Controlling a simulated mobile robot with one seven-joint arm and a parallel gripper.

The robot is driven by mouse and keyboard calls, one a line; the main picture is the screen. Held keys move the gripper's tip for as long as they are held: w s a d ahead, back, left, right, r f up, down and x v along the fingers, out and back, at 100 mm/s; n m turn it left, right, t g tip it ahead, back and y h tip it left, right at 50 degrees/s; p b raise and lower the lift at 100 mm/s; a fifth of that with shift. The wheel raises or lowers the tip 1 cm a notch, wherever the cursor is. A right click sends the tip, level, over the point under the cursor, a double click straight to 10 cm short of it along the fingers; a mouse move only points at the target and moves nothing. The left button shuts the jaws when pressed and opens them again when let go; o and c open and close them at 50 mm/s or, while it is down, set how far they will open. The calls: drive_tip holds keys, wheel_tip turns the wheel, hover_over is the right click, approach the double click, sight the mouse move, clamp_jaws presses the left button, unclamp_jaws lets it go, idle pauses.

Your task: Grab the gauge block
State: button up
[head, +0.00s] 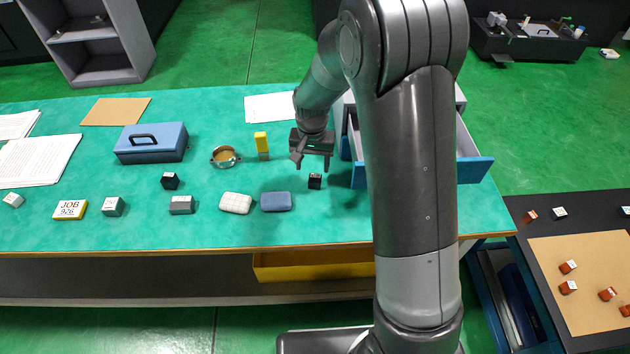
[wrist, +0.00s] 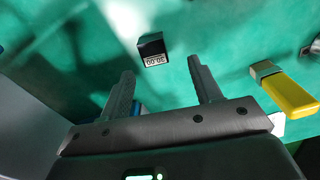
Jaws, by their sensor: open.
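A small black block (head: 315,181) with a white number label on its face stands on the green bench top; it looks like the gauge block. In the wrist view the block (wrist: 152,48) lies just beyond the fingertips, roughly midway between them, with its label facing my gripper. My gripper (head: 312,168) hangs just behind the block in the head view, fingers pointing down. In the wrist view my gripper (wrist: 161,70) is open and nothing is between the fingers. A second small black block (head: 170,181) stands further left.
A yellow-and-grey piece (head: 261,146) stands left of my gripper, with a brass-coloured ring (head: 226,157) beyond it. A blue-grey case (head: 276,201) and a pale case (head: 235,203) lie near the front edge. An open blue-fronted drawer (head: 474,170) is close on the right, partly behind my arm.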

sight(315, 178)
drive_tip(key=f, duration=0.5)
drive_tip(key=shift+s+d+f, duration=0.3)
drive_tip(key=shift+s+d, duration=0.05)
drive_tip(key=c, duration=1.3)
